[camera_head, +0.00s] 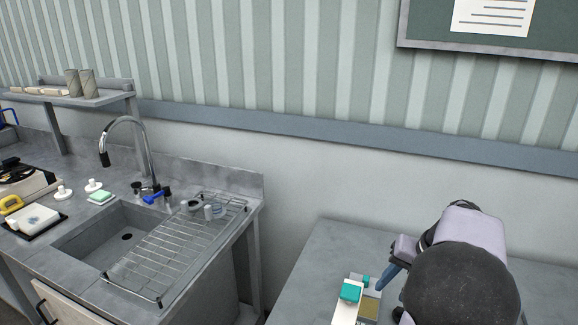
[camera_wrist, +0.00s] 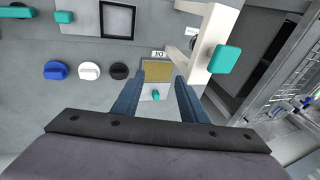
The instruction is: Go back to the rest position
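My gripper (camera_wrist: 158,82) is open, its two blue fingers apart with nothing held between them in the wrist view. In the head view one blue finger of my gripper (camera_head: 388,275) shows above the right counter, and the rest is hidden behind my arm. Below the fingers in the wrist view is a plate with a mustard-coloured pad (camera_wrist: 156,72) and a small teal piece (camera_wrist: 155,94). The pad also shows in the head view (camera_head: 369,309).
A white post frame (camera_wrist: 205,42) with a teal block (camera_wrist: 224,59) stands right of the fingers; the block also shows in the head view (camera_head: 350,291). Blue (camera_wrist: 56,70), white and black knobs lie left. A sink (camera_head: 120,240) with a wire rack (camera_head: 180,245) is further left.

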